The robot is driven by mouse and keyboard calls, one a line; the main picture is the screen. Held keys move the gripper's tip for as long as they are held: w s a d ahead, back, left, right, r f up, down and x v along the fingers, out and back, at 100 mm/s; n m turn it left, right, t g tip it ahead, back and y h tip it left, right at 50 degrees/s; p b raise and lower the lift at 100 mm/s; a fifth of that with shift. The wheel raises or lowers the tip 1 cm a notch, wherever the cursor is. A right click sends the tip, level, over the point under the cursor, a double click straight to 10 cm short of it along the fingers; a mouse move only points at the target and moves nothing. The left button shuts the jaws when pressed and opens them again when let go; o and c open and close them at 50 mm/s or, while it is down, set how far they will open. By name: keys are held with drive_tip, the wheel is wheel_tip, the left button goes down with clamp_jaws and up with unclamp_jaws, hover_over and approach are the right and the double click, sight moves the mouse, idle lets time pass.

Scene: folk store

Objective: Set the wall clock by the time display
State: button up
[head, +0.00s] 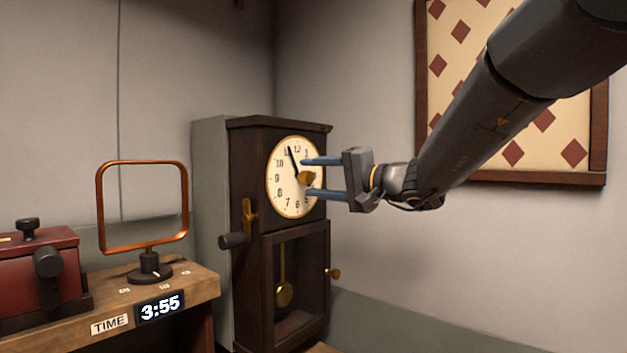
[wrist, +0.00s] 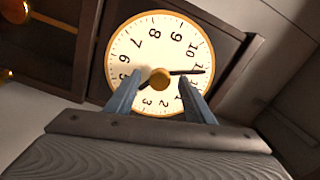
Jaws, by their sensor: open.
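The wall clock (head: 280,190) has a cream dial in a tall dark wooden case. Its long dark hand points at about 11. In the wrist view the dial (wrist: 150,22) is rotated; a short hand points from the centre toward about 4, partly by my left finger. A brass knob (head: 306,178) sits at the dial's centre and also shows in the wrist view (wrist: 160,79). My gripper (head: 308,175) is open, with its blue fingers on either side of the knob and apart from it. The time display (head: 160,307) reads 3:55.
The display is on a wooden shelf (head: 206,281) at left, with a copper frame on a dial stand (head: 150,273) and a red box (head: 40,275). A brass latch with a dark handle (head: 234,240) juts from the case. A framed diamond-pattern panel (head: 460,177) hangs right.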

drive_tip(key=b+v, duration=0.2)
drive_tip(key=v, duration=0.5)
drive_tip(key=shift+s+d+b, duration=0.15)
drive_tip(key=shift+d+b, duration=0.05)
drive_tip(key=shift+b, duration=0.15)
drive_tip(key=shift+f, duration=0.1)
idle(0.3)
drive_tip(key=s+f+n+g+h, duration=0.1)
drive_tip(key=s+f+g+h, duration=0.4)
drive_tip(key=f, duration=0.9)
drive_tip(key=s+f+g+h, duration=0.1)
drive_tip(key=s+f+g, duration=0.35)
drive_tip(key=f, duration=0.95)
drive_tip(key=s+d+f+n+g+h, duration=0.1)
drive_tip(key=s+d+f+n+h, duration=0.1)
drive_tip(key=s+d+f, duration=0.4)
drive_tip(key=s+d+f+n+g+h, duration=0.1)
drive_tip(key=s+d+f+h, duration=0.4)
drive_tip(key=s+f, duration=0.5)
drive_tip(key=shift+s+d+f+n+h, duration=0.3)
drive_tip(key=shift+s+d+f+n, duration=0.1)
drive_tip(key=shift+d+f+n, duration=0.2)
